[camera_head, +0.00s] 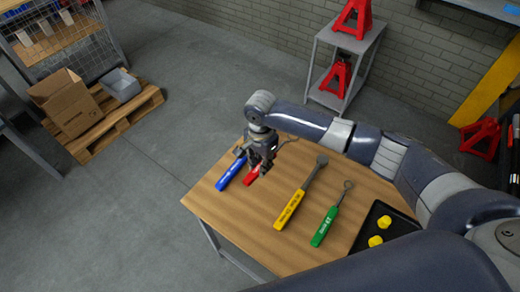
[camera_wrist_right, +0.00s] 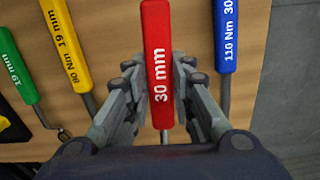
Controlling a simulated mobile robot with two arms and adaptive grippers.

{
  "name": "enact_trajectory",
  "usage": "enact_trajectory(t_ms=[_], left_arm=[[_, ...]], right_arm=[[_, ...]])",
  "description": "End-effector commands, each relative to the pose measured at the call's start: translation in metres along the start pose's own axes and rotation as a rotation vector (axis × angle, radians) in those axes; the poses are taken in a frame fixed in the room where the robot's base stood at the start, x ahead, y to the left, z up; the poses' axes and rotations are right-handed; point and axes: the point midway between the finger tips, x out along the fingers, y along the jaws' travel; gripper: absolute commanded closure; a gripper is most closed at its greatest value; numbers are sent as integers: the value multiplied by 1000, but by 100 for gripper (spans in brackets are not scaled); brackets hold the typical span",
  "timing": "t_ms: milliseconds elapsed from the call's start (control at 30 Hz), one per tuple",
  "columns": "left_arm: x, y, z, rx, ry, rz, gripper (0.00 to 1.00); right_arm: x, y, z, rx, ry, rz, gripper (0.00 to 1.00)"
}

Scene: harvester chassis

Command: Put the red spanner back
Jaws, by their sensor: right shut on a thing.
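The red spanner's handle, marked 30 mm, lies between the fingers of my right gripper (camera_wrist_right: 160,95) in the right wrist view, where the handle (camera_wrist_right: 158,45) points up the picture. The fingers are shut on it from both sides. In the head view, the right gripper (camera_head: 260,160) is over the table's far left part, and the red handle (camera_head: 250,177) sticks out below it. The spanner's metal end is mostly hidden by the gripper. The handle looks larger than its neighbours in the wrist view; I cannot tell whether it touches the table. My left gripper is out of view.
On the wooden table (camera_head: 248,220), a blue-handled tool (camera_head: 231,172) lies left of the red one. A yellow-handled wrench (camera_head: 290,210) and a green-handled spanner (camera_head: 323,227) lie to the right. A black tray (camera_head: 399,224) with yellow pieces is at the right edge.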

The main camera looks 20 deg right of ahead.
Motion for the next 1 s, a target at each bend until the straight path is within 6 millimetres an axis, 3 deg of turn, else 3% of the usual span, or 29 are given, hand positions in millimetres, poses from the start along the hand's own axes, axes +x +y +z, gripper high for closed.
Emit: enact_trajectory(t_ms=[333,567,1000], left_arm=[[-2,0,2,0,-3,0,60],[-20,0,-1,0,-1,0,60],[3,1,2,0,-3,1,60]], right_arm=[[-2,-1,1,-1,-2,-1,100],[-8,0,6,-2,-12,4,100],[43,-1,5,-1,-10,4,100]])
